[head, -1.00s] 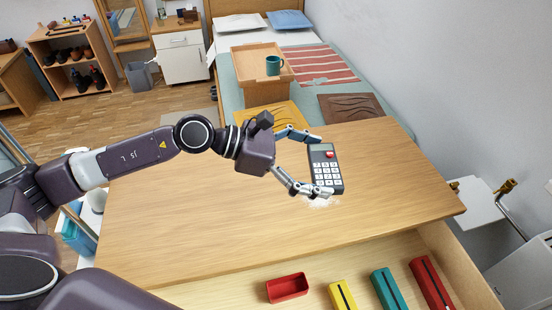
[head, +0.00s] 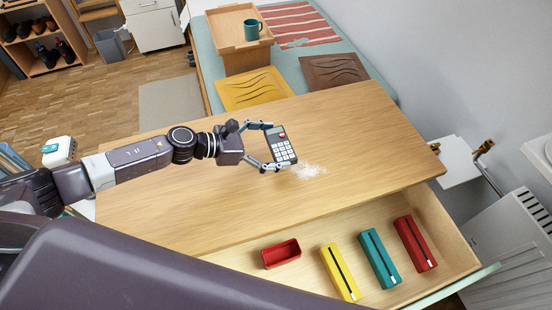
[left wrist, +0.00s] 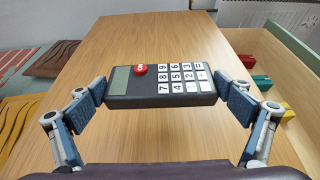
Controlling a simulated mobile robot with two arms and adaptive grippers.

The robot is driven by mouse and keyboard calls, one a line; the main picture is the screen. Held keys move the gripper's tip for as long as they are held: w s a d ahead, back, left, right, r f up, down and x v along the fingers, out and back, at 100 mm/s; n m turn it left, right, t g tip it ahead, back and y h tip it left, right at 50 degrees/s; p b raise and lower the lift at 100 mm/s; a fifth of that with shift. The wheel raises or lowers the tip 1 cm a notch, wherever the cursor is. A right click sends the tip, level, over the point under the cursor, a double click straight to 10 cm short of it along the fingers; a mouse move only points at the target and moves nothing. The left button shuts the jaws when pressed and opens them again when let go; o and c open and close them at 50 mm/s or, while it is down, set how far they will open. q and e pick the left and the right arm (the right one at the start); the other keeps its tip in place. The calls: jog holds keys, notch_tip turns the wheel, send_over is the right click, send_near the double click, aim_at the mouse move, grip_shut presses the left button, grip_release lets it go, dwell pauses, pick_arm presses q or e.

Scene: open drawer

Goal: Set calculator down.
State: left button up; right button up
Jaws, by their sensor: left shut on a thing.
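The calculator (head: 280,145) is dark grey with white keys and a red button. My left gripper (head: 277,146) is shut on it over the wooden desk top (head: 200,200). In the left wrist view the calculator (left wrist: 162,84) sits between the two blue finger pads of the gripper (left wrist: 165,95), one at each end. Its keys and display face the camera. I cannot tell whether its underside touches the desk. My right gripper is not in view.
A white powdery patch (head: 309,170) lies on the desk just right of the calculator. The open drawer (head: 448,240) in front holds a red tray (head: 281,254) and yellow, teal (head: 380,258) and red boxes. Much of the desk top is clear.

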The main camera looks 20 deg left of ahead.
pick_arm(q)
notch_tip(320, 180, down, 6)
jog(key=shift+f, duration=0.2)
jog(key=shift+b, duration=0.3)
jog(key=shift+f, duration=0.2)
jog(key=o, duration=0.8)
jog(key=shift+c, duration=0.2)
jog(key=shift+o, duration=0.6)
